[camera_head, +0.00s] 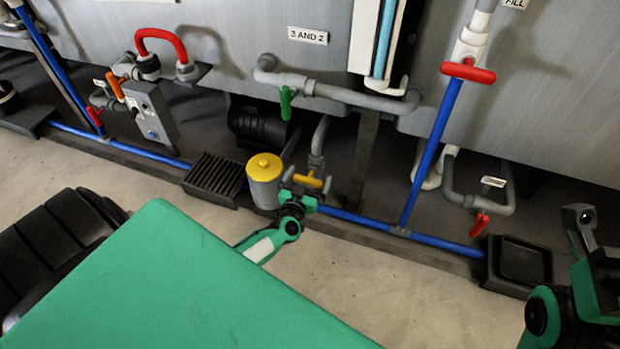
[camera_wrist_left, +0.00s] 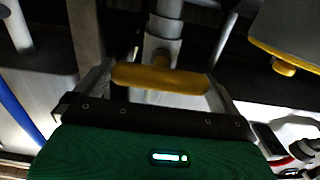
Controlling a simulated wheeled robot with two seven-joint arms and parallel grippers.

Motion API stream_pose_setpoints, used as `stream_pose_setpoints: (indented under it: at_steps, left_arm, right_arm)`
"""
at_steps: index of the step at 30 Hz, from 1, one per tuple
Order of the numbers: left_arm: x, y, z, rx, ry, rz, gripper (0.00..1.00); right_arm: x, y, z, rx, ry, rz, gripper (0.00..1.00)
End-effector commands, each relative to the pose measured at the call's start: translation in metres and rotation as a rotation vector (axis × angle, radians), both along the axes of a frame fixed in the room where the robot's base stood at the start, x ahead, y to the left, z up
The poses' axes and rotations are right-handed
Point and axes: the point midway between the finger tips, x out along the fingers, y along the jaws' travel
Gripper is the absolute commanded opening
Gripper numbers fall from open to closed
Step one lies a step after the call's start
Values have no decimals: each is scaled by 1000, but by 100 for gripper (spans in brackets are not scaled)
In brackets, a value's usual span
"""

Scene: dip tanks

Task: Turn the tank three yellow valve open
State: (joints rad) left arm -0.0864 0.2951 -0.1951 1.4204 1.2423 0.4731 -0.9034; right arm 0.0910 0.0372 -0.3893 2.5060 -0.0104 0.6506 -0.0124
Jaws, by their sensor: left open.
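The yellow valve handle (camera_head: 308,181) sits on grey pipework low in front of the tanks, just right of a grey canister with a yellow lid (camera_head: 264,168). In the left wrist view the yellow handle (camera_wrist_left: 160,79) lies crosswise between the two fingers of my left gripper (camera_wrist_left: 160,88). The fingers are open, one near each end of the handle. In the head view my left gripper (camera_head: 297,200) is just below the handle and partly hides the pipe behind it. My right gripper (camera_head: 580,228) is at the right edge, partly cut off; its finger opening is unclear.
A green-handled valve (camera_head: 286,103) is above the yellow one. Red-handled valves (camera_head: 468,72) and (camera_head: 479,224) stand to the right. A blue pipe (camera_head: 362,219) runs along the base. A black grate (camera_head: 214,180) lies left of the canister.

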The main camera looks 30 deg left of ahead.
Motion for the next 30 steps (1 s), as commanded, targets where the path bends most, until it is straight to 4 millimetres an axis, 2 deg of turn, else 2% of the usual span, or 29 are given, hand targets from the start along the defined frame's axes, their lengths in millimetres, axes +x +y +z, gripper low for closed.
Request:
stream_pose_setpoints:
  at_steps: [6, 14, 19, 30]
  left_arm:
    - [14, 3, 0, 0, -1, 0, 100]
    - [14, 3, 1, 0, 0, 0, 100]
    - [14, 3, 1, 1, 0, 0, 68]
    - [13, 4, 1, -53, -12, 0, 68]
  right_arm:
    - [-1, 3, 1, -2, -12, 11, 42]
    - [-1, 4, 2, -3, -12, 11, 42]
    - [-1, 4, 2, -2, -13, 11, 42]
    - [-2, 3, 4, 0, -15, 11, 42]
